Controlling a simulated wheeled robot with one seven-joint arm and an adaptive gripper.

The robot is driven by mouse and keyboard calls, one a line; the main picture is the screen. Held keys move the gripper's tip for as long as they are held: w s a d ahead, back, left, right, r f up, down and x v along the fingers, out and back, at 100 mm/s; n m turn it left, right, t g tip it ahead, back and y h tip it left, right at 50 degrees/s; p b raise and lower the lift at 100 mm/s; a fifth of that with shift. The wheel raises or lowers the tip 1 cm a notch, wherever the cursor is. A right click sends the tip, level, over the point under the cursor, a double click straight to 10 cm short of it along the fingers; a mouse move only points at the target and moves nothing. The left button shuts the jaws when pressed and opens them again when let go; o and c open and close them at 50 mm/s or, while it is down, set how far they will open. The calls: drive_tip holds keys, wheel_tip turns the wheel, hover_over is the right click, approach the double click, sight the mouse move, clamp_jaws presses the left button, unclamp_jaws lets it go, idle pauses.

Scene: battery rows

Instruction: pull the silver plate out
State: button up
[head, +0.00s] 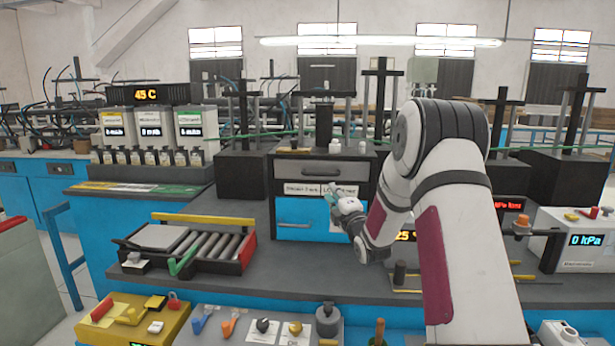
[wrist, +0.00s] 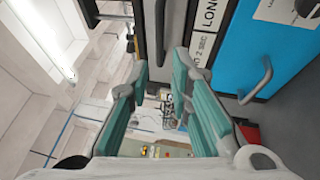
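A flat silver-grey plate (head: 160,240) lies at the left end of the black roller tray on the bench. My gripper (head: 333,194) is away to its right, in front of a cabinet with a grey upper drawer (head: 318,168) and a blue lower drawer (head: 297,214). In the wrist view my gripper (wrist: 160,65) has its two teal fingers apart with nothing between them. A dark upright bar (wrist: 160,30), perhaps a drawer handle, shows just beyond the fingertips. The silver plate is not seen in the wrist view.
The roller tray (head: 238,266) has a yellow bar behind it and a green handle in front. The blue drawer's handle (wrist: 258,80) is close to my right finger. Small white bottles (head: 335,145) stand on the cabinet. Bench surface between tray and cabinet is fairly clear.

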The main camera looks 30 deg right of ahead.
sight(321, 175)
drive_tip(key=x, duration=1.3)
drive_tip(key=shift+c, duration=0.6)
clamp_jaws()
